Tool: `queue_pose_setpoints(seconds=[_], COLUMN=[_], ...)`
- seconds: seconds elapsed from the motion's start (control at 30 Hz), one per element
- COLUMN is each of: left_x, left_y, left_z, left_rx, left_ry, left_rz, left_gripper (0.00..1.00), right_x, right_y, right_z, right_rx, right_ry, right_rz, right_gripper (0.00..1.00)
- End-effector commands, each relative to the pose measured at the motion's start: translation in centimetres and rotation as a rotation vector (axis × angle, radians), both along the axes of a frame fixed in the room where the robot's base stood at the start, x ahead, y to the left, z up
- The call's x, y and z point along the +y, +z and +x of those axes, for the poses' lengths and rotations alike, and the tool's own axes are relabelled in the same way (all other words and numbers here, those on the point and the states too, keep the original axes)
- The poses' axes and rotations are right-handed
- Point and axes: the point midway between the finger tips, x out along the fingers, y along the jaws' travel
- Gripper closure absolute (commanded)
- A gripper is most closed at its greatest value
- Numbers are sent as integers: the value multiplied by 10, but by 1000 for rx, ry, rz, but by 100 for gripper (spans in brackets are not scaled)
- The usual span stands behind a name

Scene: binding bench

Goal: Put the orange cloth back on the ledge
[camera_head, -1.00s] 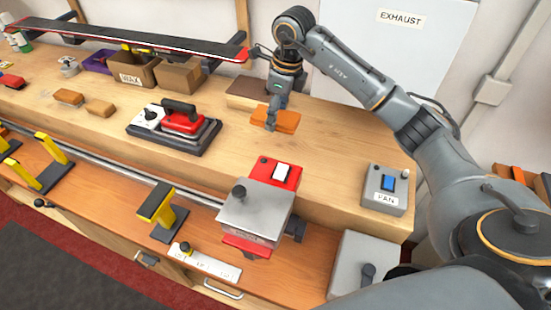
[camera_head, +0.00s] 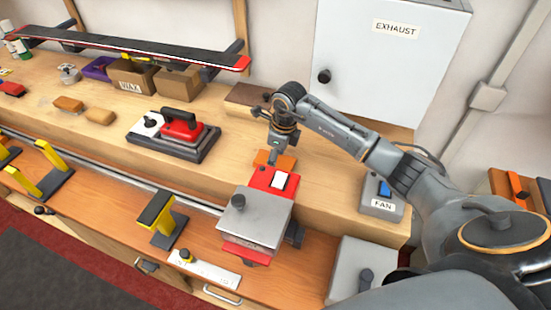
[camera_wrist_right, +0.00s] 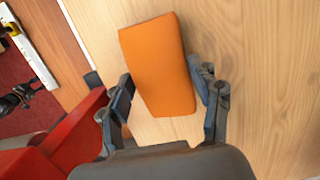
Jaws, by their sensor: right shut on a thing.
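The orange cloth (camera_wrist_right: 158,65), a thick folded block, lies between the two fingers of my right gripper (camera_wrist_right: 165,100) in the right wrist view. The gripper is shut on it. In the head view the cloth (camera_head: 287,162) shows partly, just behind the red switch plate, with my right gripper (camera_head: 272,158) over it; I cannot tell whether it touches the bench top. A lower wooden ledge (camera_head: 110,200) runs along the bench front. A dark jointed part (camera_wrist_right: 18,97) at the left edge of the wrist view looks like my left gripper; its jaws are unclear.
The grey press with a red switch plate (camera_head: 268,180) stands close in front of the cloth. A fan switch box (camera_head: 383,200) stands right. A brown board (camera_head: 247,95) lies behind. Bench top between is clear.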

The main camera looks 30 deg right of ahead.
Motion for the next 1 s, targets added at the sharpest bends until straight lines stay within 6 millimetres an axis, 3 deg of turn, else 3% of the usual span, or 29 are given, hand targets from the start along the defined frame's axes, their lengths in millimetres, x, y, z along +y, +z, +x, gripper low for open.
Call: queue_pose_setpoints(seconds=[0.1, 0.43, 0.47, 0.53, 1.0], left_x=[-1, -2, -2, -2, -2], left_y=[7, 1, 2, 3, 3], left_z=[1, 2, 2, 2, 1], left_rx=[-2, -3, -3, -3, -3], left_ry=[0, 1, 0, 0, 0], left_rz=[-1, -3, -3, -3, -3], left_gripper=[66, 66, 66, 66, 66], right_x=[1, 0, 0, 0, -1], right_y=[-12, -18, -16, -15, -8], right_z=[-1, 0, 0, 0, 0], right_rx=[1, -2, -2, -2, -3], right_ry=[0, 1, 1, 1, 1], right_rz=[1, 0, 0, 0, 0], right_gripper=[66, 66, 31, 17, 14])
